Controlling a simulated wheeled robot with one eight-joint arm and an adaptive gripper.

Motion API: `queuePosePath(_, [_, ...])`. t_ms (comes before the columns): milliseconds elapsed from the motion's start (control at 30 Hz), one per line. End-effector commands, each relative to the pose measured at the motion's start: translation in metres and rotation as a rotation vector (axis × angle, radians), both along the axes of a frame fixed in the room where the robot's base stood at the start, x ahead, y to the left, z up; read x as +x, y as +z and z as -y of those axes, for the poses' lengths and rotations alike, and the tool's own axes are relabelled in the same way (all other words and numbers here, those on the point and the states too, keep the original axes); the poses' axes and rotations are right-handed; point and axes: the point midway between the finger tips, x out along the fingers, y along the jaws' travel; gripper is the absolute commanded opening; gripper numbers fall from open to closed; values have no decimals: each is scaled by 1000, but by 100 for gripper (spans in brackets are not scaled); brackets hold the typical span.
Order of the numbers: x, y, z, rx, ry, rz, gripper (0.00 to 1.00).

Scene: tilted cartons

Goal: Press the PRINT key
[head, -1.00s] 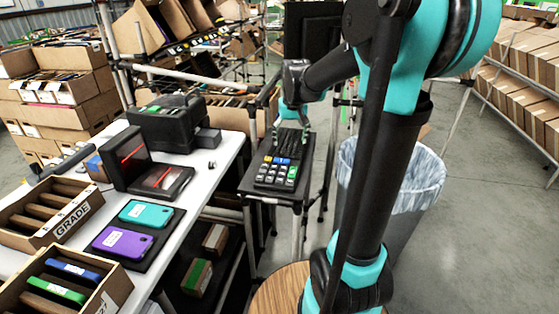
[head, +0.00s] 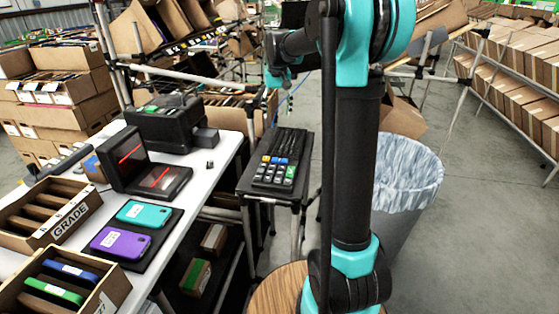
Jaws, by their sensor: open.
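A dark keypad (head: 275,172) lies on a small black stand right of the white table. It has grey and white keys, a yellow key, blue keys at its far side and green at its right. Labels are too small to read, so I cannot tell which key is PRINT. My gripper (head: 278,80) is at the end of my raised arm, beyond and above the keypad and apart from it. Its fingers are small and hard to make out; nothing shows held in it.
The white table (head: 228,150) holds a black printer-like box (head: 170,122), a scanner with red lines (head: 160,178), teal and purple phones on a dark mat, and cartons. A lined bin (head: 408,175) stands right of my arm. Racks of cartons stand behind; floor at right is clear.

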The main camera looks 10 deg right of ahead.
Motion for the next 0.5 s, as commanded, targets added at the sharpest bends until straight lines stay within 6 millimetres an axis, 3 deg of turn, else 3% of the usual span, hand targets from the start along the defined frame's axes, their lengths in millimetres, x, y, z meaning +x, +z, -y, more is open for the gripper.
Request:
queuePosePath(67, [0, 0, 0, 0, 0, 0, 47])
queuePosePath(433, [0, 0, 0, 0, 0, 0, 1])
queuePosePath(500, [0, 0, 0, 0, 0, 0, 0])
